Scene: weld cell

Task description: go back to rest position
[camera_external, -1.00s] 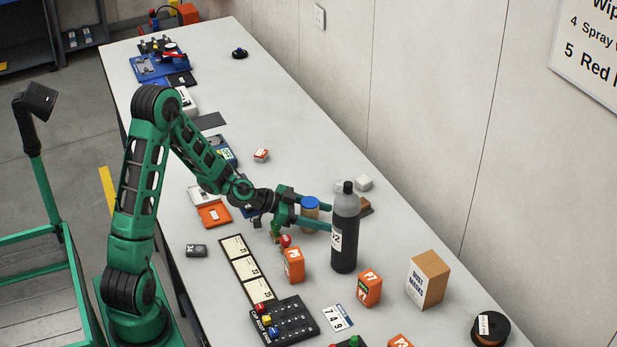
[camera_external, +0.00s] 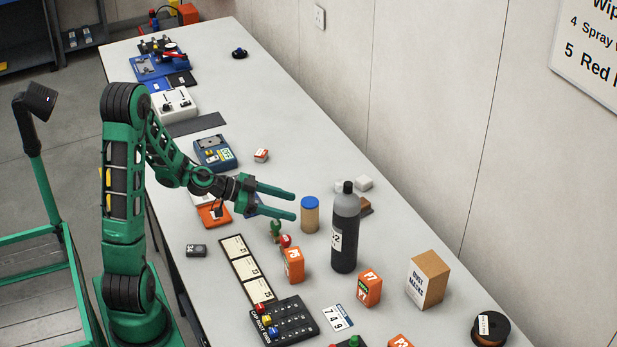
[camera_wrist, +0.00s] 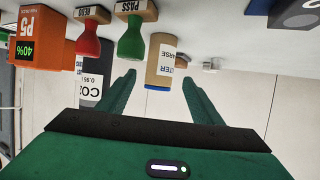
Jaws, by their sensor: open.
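My gripper (camera_external: 291,203) is open and empty, held above the table left of a tan jar with a blue lid (camera_external: 310,214). A dark grey bottle (camera_external: 345,232) stands upright farther right, apart from the fingers. In the wrist view, which is upside down, the two green fingers (camera_wrist: 158,95) are spread with nothing between them touching. The tan jar (camera_wrist: 160,62) shows beyond the fingers, and part of the bottle's label (camera_wrist: 91,90) shows at their left.
Red and green stamps (camera_external: 280,236) stand just below my gripper. Orange boxes (camera_external: 294,265), a dust mask box (camera_external: 427,280), a black rack (camera_external: 284,322) and a spool (camera_external: 491,328) occupy the near table. The table (camera_external: 290,110) is clear toward the far wall side.

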